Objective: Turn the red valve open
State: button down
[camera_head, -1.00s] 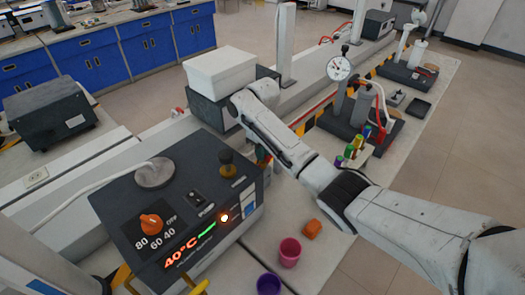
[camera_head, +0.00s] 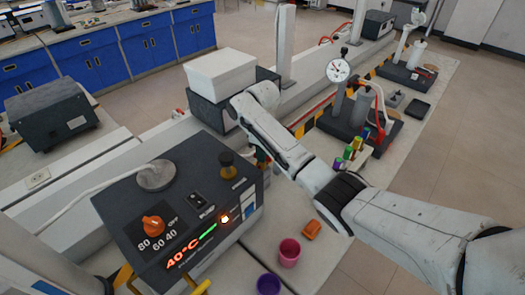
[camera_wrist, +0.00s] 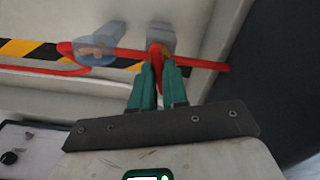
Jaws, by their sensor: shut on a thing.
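The red valve (camera_wrist: 156,56) shows in the wrist view as a narrow red handle where the red pipe (camera_wrist: 115,52) meets a grey wall fitting. My gripper (camera_wrist: 157,78) has green fingers, which are closed around the near end of the handle. The fingertips hide part of it. In the head view my white arm reaches past the black heater box, and my gripper is mostly hidden behind that box and the arm. The valve cannot be made out there.
The heater box (camera_head: 180,215) with an orange dial stands close by on the left. A pink cup (camera_head: 289,252), a purple cup (camera_head: 268,284) and an orange block (camera_head: 312,230) are on the bench. A dial gauge stand (camera_head: 338,72) stands beyond my arm.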

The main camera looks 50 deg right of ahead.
jog(key=n+p, duration=0.1)
jog(key=n, duration=0.2)
jog(key=shift+r+n, duration=0.1)
jog(key=shift+n, duration=0.3)
jog(key=n, duration=0.3)
jog(key=shift+n, duration=0.3)
jog(key=n, duration=0.6)
jog(key=shift+n+p, duration=0.3)
jog(key=shift+p, duration=0.05)
jog(key=c, duration=1.1)
grip_release()
jog(key=shift+c, duration=0.2)
notch_tip(320, 180, up, 11)
jog(key=shift+f, duration=0.2)
